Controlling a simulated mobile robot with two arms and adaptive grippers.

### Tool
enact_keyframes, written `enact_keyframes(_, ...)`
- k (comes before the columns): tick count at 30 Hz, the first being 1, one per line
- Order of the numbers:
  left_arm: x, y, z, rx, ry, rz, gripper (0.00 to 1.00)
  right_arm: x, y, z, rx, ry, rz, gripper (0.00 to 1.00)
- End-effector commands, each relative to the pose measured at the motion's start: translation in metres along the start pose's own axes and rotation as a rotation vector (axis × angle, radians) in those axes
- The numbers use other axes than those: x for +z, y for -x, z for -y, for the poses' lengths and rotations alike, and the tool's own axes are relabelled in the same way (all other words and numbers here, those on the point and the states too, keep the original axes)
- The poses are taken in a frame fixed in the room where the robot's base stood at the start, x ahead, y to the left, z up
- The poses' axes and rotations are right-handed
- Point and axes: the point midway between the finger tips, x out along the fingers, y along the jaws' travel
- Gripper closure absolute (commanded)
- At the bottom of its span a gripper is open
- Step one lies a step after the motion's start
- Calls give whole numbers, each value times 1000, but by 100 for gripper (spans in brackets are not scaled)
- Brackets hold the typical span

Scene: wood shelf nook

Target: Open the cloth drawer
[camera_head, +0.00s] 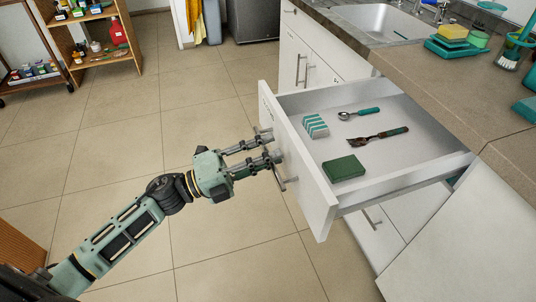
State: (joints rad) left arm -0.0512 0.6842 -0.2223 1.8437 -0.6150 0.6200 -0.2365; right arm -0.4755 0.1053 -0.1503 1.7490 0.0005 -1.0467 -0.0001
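The white drawer (304,172) is pulled well out of the counter. Inside it lie a teal-and-white striped folded cloth (315,126), a dark green block-like item (344,168), a spoon with a teal handle (359,114) and a fork with a dark handle (379,135). A metal bar handle (280,181) is on the drawer's front. My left gripper (270,148) is at this handle, its two fingers parted with floor showing between them. The fingertips overlap the handle in view; contact is unclear. My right gripper is not in view.
The counter (440,80) has a sink (383,22), with sponges (453,33) on a teal tray and a brush in a cup (511,51) at right. A white panel (470,245) fills the lower right. A wooden shelf (98,55) stands at the back left. The tiled floor (130,130) between is clear.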

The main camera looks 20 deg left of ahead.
Motion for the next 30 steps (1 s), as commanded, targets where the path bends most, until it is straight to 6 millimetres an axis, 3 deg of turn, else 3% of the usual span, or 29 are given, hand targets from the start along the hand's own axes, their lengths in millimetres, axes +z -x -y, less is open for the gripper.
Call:
enact_keyframes(18,0,107,-2,4,1,0,72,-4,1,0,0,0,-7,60)
enact_keyframes(30,0,118,0,1,0,-1,72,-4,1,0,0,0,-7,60)
